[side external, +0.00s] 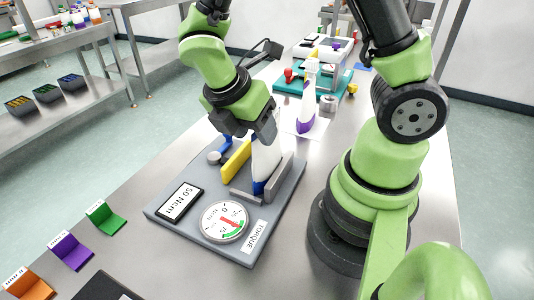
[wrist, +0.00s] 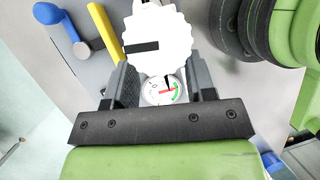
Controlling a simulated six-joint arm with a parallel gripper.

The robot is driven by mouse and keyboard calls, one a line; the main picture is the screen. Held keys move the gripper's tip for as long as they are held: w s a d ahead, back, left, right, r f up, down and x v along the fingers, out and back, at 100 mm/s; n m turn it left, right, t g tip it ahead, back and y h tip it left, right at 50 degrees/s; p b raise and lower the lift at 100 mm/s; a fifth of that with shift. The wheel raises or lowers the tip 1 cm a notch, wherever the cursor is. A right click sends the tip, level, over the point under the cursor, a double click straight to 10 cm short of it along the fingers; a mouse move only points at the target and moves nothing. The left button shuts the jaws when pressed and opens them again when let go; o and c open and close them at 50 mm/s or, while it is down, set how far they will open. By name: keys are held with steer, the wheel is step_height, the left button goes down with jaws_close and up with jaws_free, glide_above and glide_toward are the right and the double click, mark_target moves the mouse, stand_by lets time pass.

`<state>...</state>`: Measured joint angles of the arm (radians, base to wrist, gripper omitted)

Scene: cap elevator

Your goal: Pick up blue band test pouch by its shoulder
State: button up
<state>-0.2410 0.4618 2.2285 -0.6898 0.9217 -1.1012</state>
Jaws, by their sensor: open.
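The blue band test pouch (side external: 265,166) is white with a blue band low down. It stands upright in the grey torque fixture (side external: 173,227) in the side view. My gripper (side external: 262,128) is right above and around its upper part, hiding its top. In the wrist view a white scalloped cap (wrist: 158,35) with a black bar lies just beyond my open gripper (wrist: 163,82). The two fingers sit apart, with the dial showing between them. The pouch's shoulder is hidden in both views, and I cannot tell whether a finger touches it.
A yellow lever (side external: 236,158) stands left of the pouch, and a grey bracket (side external: 279,176) is at its right. The round dial (side external: 225,221) is in front. Green, purple and orange holders (side external: 70,252) line the left edge.

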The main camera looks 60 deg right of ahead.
steer(key=shift+s+d+f, duration=0.1)
steer(key=shift+d+f, duration=0.05)
steer(key=shift+f, duration=0.3)
jaws_close()
